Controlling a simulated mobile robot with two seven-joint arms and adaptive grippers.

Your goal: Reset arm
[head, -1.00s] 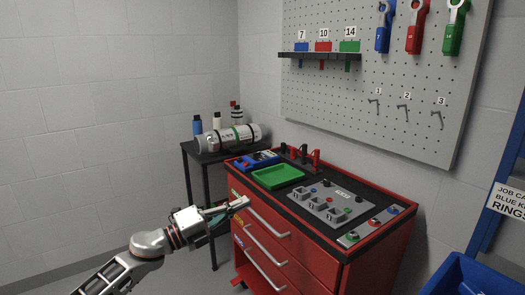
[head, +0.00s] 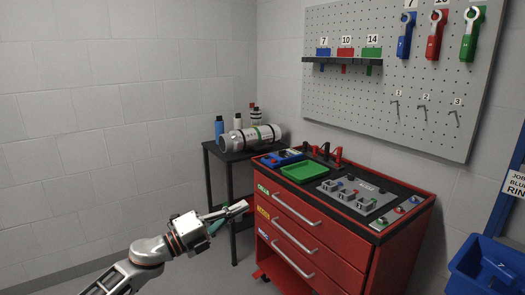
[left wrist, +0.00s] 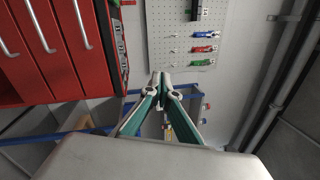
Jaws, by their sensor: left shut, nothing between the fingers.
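My left gripper (head: 238,209) is in the lower middle of the head view, in front of the left edge of the red tool cabinet. It is shut and empty. In the left wrist view its fingers (left wrist: 161,80) meet at the tips with nothing between them. The red cabinet fills the upper left of that view, with its drawer handles showing. My right gripper is in neither view.
The red tool cabinet (head: 318,247) carries a green tray (head: 305,172) and a grey block panel (head: 350,194). A dark side table (head: 210,150) holds a metal cylinder (head: 250,139) and bottles. A pegboard (head: 385,85) hangs behind. A blue bin (head: 485,265) stands at the right.

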